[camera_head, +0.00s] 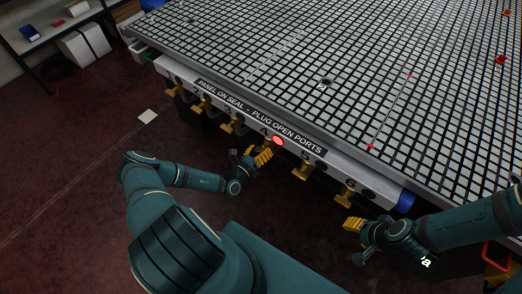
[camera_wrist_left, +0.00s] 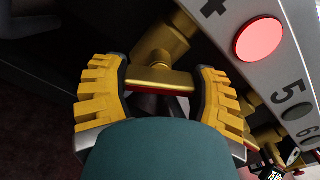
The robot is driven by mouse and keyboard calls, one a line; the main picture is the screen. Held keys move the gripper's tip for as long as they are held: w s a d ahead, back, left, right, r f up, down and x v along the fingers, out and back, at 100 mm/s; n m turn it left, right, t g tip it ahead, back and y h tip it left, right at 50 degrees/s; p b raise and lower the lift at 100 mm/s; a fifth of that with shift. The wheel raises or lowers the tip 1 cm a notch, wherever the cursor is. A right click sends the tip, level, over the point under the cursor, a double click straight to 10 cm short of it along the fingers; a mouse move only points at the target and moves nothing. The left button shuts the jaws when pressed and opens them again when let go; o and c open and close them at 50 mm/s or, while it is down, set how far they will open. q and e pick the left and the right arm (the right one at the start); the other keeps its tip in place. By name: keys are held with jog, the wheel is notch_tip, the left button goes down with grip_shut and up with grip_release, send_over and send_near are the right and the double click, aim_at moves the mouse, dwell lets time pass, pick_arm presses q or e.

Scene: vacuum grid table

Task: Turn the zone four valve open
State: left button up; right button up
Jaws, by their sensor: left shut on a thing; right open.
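The zone four valve (camera_head: 270,142) is a brass valve on the table's front edge, beside a lit red lamp (camera_head: 278,140). In the left wrist view its brass body (camera_wrist_left: 162,45) rises behind a crosswise handle (camera_wrist_left: 160,79), under a partly cut-off "4". My left gripper (camera_head: 257,158) has its yellow ribbed fingers on both ends of that handle and is shut on it; the fingers show large in the left wrist view (camera_wrist_left: 162,88). My right gripper (camera_head: 353,225) is open and empty, below and in front of the valve marked 6.
Other brass valves line the edge, with valve 5 (camera_head: 303,170) and valve 6 (camera_head: 347,193) to the right and valve 3 (camera_head: 230,125) to the left. The gridded table top (camera_head: 300,60) extends behind. A shelf (camera_head: 45,35) stands at the back left.

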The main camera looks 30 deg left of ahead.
pick_arm(q)
jog(key=n+b, duration=0.1)
jog(key=n, duration=0.4)
jog(key=shift+n, duration=0.3)
jog(key=n+b, duration=0.1)
jog(key=n, duration=0.4)
jog(key=shift+n, duration=0.7)
jog(key=o, duration=1.2)
jog(key=shift+o, duration=0.2)
jog(key=shift+s, duration=0.15)
jog(key=s+a, duration=0.1)
jog(key=s, duration=1)
jog(key=shift+s, duration=0.4)
jog(key=shift+d, duration=0.1)
